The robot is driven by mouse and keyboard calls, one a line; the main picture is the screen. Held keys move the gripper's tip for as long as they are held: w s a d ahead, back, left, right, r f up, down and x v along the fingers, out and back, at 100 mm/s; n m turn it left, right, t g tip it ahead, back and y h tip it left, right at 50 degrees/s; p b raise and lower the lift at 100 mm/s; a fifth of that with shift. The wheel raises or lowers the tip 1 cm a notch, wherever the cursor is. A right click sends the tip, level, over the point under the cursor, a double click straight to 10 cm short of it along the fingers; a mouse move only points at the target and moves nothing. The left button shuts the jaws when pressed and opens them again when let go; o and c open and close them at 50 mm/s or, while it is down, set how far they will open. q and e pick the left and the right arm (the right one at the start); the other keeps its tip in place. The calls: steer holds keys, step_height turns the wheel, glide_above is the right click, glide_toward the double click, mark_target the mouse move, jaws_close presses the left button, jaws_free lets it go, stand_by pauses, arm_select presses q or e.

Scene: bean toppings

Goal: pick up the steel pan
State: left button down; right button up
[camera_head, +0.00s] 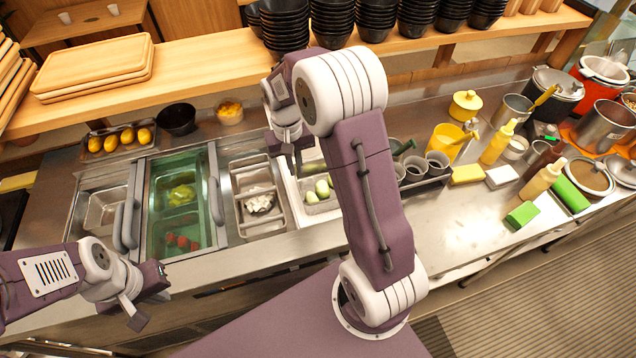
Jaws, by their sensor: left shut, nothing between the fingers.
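An empty steel pan (107,211) sits in the leftmost counter well. Another steel pan (256,181) sits in a well right of the green-tinted one and holds white pieces. I cannot tell which of them the task means. My left gripper (153,295) is shut and empty, in front of the counter edge, nearer to me than the leftmost pan and apart from it.
A green-tinted container (157,232) holds green and red food between the steel pans. A pan of pale green items (319,190) lies partly behind my right arm. Bottles (498,142), pots and sponges crowd the right. A wooden shelf (200,72) with bowls runs along the back.

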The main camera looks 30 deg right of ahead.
step_height(320, 180, down, 4)
steer(key=shift+p, duration=0.4)
steer(key=shift+s+f, duration=0.1)
steer(key=shift+f, duration=0.2)
step_height(320, 180, down, 4)
steer(key=shift+d+f+p, duration=0.1)
steer(key=shift+p, duration=0.6)
steer(key=shift+f, duration=0.2)
jaws_close()
steer(key=shift+r, duration=0.1)
stand_by(0.4)
